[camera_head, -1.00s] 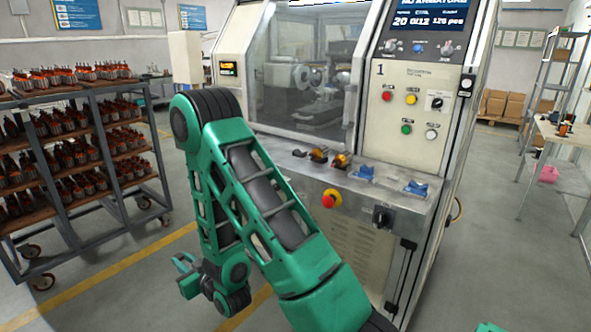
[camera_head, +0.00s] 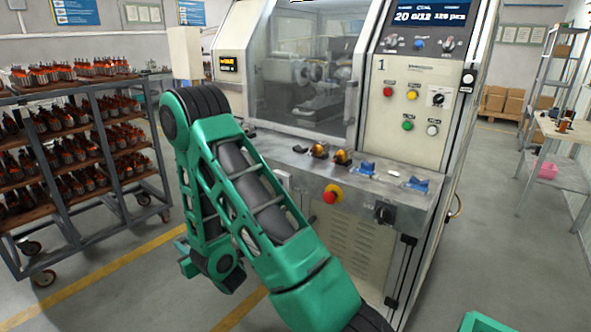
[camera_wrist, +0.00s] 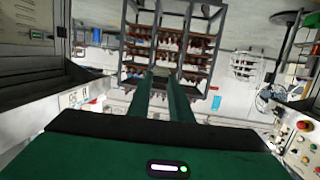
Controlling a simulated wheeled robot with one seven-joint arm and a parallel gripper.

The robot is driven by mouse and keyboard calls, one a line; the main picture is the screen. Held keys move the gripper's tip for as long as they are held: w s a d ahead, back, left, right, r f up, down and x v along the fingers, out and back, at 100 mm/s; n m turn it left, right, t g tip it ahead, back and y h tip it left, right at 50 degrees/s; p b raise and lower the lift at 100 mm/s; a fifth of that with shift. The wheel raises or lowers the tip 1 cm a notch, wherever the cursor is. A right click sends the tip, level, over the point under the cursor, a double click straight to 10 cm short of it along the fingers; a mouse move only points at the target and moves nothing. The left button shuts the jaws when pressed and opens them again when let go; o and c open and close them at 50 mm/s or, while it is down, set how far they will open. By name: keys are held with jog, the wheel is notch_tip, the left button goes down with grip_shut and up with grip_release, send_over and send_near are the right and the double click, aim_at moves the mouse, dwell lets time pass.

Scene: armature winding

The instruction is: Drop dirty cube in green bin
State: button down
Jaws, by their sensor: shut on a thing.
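My gripper (camera_wrist: 163,78) is in the wrist view, its two green fingers reaching up the middle of the picture. It is shut on a small dark thing (camera_wrist: 163,72) between the fingertips, which I take for the dirty cube; its surface is too small and dim to make out. In the head view my arm hides most of the gripper, and the cube is not visible there. A green rim (camera_head: 482,322), probably the green bin, shows at the bottom right edge of the head view, well to the right of my arm. The bin's inside is out of view.
The winding machine (camera_head: 350,235) stands right in front of my arm, with knobs and blue fixtures on its ledge. A rack (camera_head: 100,90) of armatures is at the left. Floor between machine and bench is clear.

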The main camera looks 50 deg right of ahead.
jog(key=w+d+r+m+g+h, duration=0.1)
jog(key=w+d+r+m+h, duration=0.15)
jog(key=w+d+r, duration=0.4)
jog(key=w+d+r+m+h, duration=0.2)
jog(key=d+r+h, duration=0.15)
jog(key=d, duration=0.55)
jog(key=s+d+r+m+g+h, duration=0.3)
jog(key=d+r+m+g+h, duration=0.35)
jog(key=d+r, duration=0.65)
jog(key=s+d+r+m+g+h, duration=0.3)
jog(key=s+d+r+m+g, duration=0.35)
jog(key=s+d+r, duration=0.4)
jog(key=shift+n+g, duration=0.3)
jog(key=shift+n, duration=0.05)
jog(key=s+a+f, duration=0.1)
jog(key=s+f, duration=0.1)
jog(key=s, duration=0.1)
jog(key=s+a+f, duration=0.2)
jog(key=s+f, duration=0.1)
jog(key=s, duration=0.1)
jog(key=s+a+f, duration=0.2)
jog(key=s, duration=0.1)
jog(key=shift+s+a+f, duration=0.2)
jog(key=shift+s+f, duration=0.05)
jog(key=shift+s, duration=0.05)
notch_tip(320, 180, down, 4)
jog(key=shift+f, duration=0.1)
